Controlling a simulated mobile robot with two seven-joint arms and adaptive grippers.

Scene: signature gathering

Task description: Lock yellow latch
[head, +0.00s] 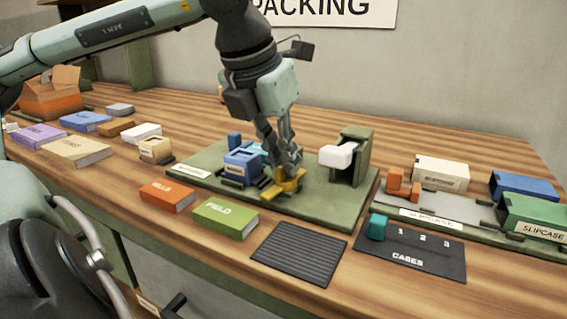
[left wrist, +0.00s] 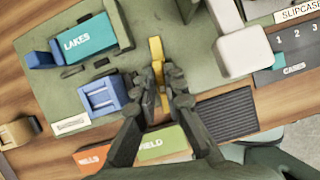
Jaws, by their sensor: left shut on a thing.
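The yellow latch (head: 284,184) sits near the front edge of the green board (head: 327,212) in the head view. It also shows as a yellow bar (left wrist: 156,52) in the left wrist view. My left gripper (head: 284,168) points down over the latch, its fingers closed around the yellow piece. In the left wrist view the left gripper's fingertips (left wrist: 162,88) lie on both sides of the yellow bar. The fingers hide part of the latch, and I cannot tell whether it is locked. My right gripper is not in view.
A blue block (head: 242,167) stands just left of the gripper, and a white block on a green stand (head: 356,145) stands to its right. Red (head: 167,196) and green (head: 226,217) books lie in front. A ribbed dark mat (head: 299,254) lies at the table's front.

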